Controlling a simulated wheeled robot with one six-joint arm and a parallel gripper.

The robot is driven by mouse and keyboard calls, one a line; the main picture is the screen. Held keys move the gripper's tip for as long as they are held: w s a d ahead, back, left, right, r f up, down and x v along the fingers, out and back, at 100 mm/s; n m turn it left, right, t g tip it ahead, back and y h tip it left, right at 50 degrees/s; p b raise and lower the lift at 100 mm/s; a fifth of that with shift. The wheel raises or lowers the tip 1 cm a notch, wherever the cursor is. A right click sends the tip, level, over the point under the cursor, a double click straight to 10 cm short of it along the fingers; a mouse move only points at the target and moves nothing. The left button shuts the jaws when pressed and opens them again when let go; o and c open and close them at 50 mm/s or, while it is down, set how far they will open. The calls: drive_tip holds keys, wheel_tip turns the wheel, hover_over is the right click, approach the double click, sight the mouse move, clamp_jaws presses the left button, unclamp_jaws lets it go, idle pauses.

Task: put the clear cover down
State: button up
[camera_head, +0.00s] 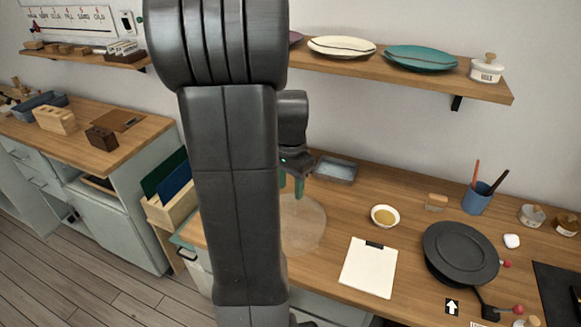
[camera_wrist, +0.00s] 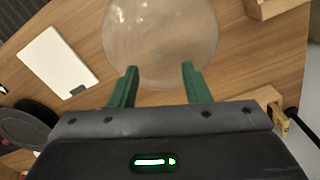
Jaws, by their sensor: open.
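The clear cover (camera_head: 304,222) is a translucent round dome on the wooden worktop, partly hidden behind my arm in the head view. In the wrist view the clear cover (camera_wrist: 160,40) lies just beyond my fingertips and looks whole and level. My gripper (camera_wrist: 160,72) has two green fingers spread apart with nothing clearly held between them. The fingertips are at the cover's near edge; I cannot tell whether they touch it. In the head view my gripper (camera_head: 292,186) shows above the cover, partly hidden by my arm.
Right of the cover are a white clipboard (camera_head: 368,267), a small bowl (camera_head: 385,216) and a dark round pan (camera_head: 460,252). A grey tray (camera_head: 336,169) sits behind. A blue cup (camera_head: 477,198) holds utensils. A shelf (camera_head: 400,68) with plates hangs above.

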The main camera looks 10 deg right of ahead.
wheel_tip(320, 180, up, 7)
idle(0.3)
drive_tip(key=shift+f, duration=0.1)
idle(1.4)
